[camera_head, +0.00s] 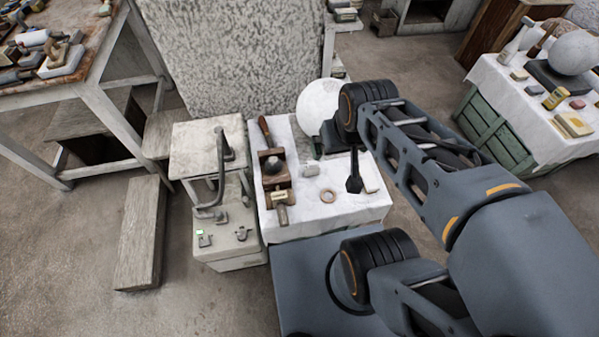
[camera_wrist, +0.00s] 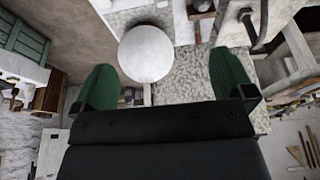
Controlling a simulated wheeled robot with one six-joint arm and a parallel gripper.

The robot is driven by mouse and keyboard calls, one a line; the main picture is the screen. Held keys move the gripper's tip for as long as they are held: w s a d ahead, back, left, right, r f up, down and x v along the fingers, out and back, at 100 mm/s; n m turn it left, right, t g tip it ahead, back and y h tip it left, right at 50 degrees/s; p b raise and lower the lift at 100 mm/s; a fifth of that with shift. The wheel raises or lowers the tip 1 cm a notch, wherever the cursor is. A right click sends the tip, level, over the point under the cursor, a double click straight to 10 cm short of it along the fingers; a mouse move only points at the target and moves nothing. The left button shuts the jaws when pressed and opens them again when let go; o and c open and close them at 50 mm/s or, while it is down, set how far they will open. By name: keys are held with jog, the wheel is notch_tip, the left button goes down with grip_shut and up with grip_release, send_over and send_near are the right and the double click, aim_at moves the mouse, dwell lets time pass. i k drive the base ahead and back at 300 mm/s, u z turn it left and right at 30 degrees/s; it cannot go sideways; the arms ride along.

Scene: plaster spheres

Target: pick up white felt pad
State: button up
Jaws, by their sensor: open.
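Two pale pieces on the white-clothed table (camera_head: 292,222) could be the white felt pad. One is a small whitish block (camera_head: 311,169) near the table's middle; the other is a flat white piece (camera_head: 370,178) at the right, partly hidden by my gripper (camera_head: 354,184). I cannot tell which is the pad. My gripper hangs over the right part of the table, just beside the flat white piece. In the wrist view its two green fingers (camera_wrist: 165,88) stand wide apart with nothing between them. I cannot make out the pad there.
A large plaster sphere (camera_head: 318,105) stands at the table's back, and also shows in the wrist view (camera_wrist: 146,53). A wooden tool (camera_head: 273,172) and a tan ring (camera_head: 327,195) lie nearby. A grey stand with a bent pipe (camera_head: 218,185) adjoins the table's left side.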

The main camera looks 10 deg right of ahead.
aim_at(313, 168)
jog(key=u, duration=2.1)
jog(key=k, duration=0.85)
jog(key=z, duration=1.15)
jog(key=i, duration=0.45)
jog(key=u, duration=0.05)
